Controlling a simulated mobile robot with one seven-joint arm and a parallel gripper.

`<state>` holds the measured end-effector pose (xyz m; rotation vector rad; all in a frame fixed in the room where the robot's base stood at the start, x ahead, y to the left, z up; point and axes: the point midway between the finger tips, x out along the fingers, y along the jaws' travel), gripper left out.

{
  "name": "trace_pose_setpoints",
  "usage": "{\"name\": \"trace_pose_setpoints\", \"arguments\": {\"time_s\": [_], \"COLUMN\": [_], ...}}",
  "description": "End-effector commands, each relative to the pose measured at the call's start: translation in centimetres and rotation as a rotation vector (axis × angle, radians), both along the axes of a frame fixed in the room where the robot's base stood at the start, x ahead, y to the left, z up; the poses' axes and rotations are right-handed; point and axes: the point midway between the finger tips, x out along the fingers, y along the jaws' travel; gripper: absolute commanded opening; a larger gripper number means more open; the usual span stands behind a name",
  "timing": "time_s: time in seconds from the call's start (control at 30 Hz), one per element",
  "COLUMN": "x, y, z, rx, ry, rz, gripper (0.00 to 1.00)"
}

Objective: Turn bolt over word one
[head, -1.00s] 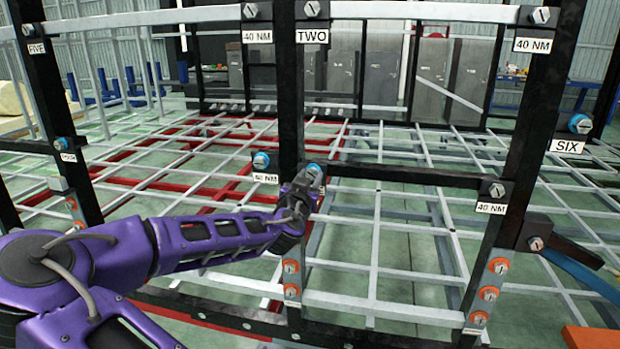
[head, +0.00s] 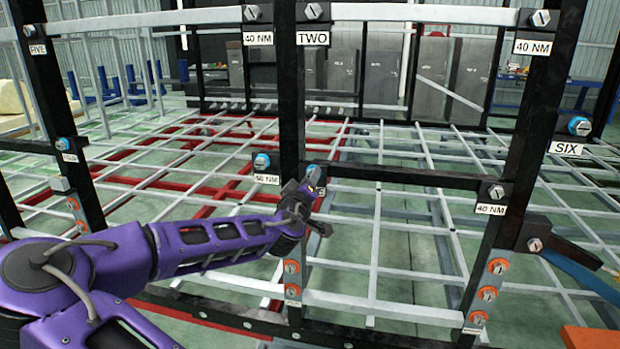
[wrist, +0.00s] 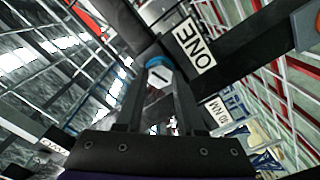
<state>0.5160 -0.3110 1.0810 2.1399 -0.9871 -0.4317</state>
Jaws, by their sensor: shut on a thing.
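The bolt over the word ONE shows in the wrist view as a grey head with a slot line and a blue ring (wrist: 158,72). The white ONE label (wrist: 194,47) lies just to the right of it. My gripper (wrist: 159,84) has its two fingers on either side of the bolt head, shut on it. In the head view my gripper (head: 312,186) is at the middle post, on the bolt (head: 314,172), which is mostly hidden, with a bit of blue showing. The ONE label is largely covered there by my gripper.
Another blue-ringed bolt (head: 261,161) sits just left, over a 40 NM label (head: 266,180). The TWO label (head: 313,38) is higher on the same post. A dark crossbar (head: 400,176) runs right from the bolt. Orange-ringed bolts (head: 291,267) are below.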

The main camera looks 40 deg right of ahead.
Motion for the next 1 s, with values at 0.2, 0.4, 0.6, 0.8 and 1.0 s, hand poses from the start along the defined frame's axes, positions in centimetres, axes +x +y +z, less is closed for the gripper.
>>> {"name": "trace_pose_setpoints", "arguments": {"time_s": [0.2, 0.4, 0.6, 0.8, 1.0], "x": [0.09, 0.09, 0.1, 0.09, 0.09], "y": [-0.05, -0.07, -0.06, -0.06, -0.06], "z": [0.32, 0.34, 0.35, 0.37, 0.37], "rx": [-0.139, -0.263, -0.387, -0.51, -0.634], "ry": [0.155, 0.299, 0.443, 0.586, 0.732], "rz": [0.0, -0.001, -0.002, -0.003, -0.003], "gripper": [0.0, 0.0, 0.0, 0.0, 0.0]}}
